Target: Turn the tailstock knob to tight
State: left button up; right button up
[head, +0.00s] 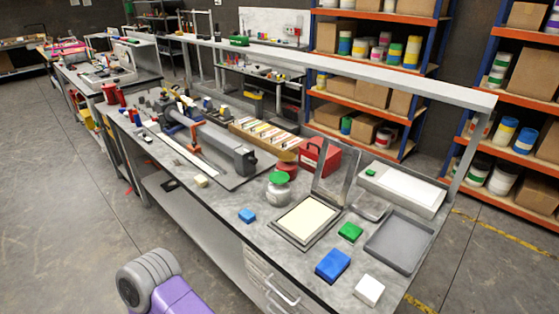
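A long grey lathe-like machine (220,145) lies on the workbench, left of the middle of the head view, on a dark base plate (240,178). An orange-red upright part (195,135) stands partway along it. The tailstock knob cannot be made out with certainty at this size, and neither can its setting. A grey and purple link of my arm shows at the bottom left, well short of the bench. Neither of my grippers is in view.
The workbench (262,222) also holds a green-lidded jar (280,190), a red box (318,158), an open framed panel (305,220), a grey tray (399,241) and small coloured blocks. Loaded shelves (370,55) stand behind. The concrete floor (75,240) at left is clear.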

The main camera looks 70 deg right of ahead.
aim_at(254, 161)
jog(key=z, duration=1.65)
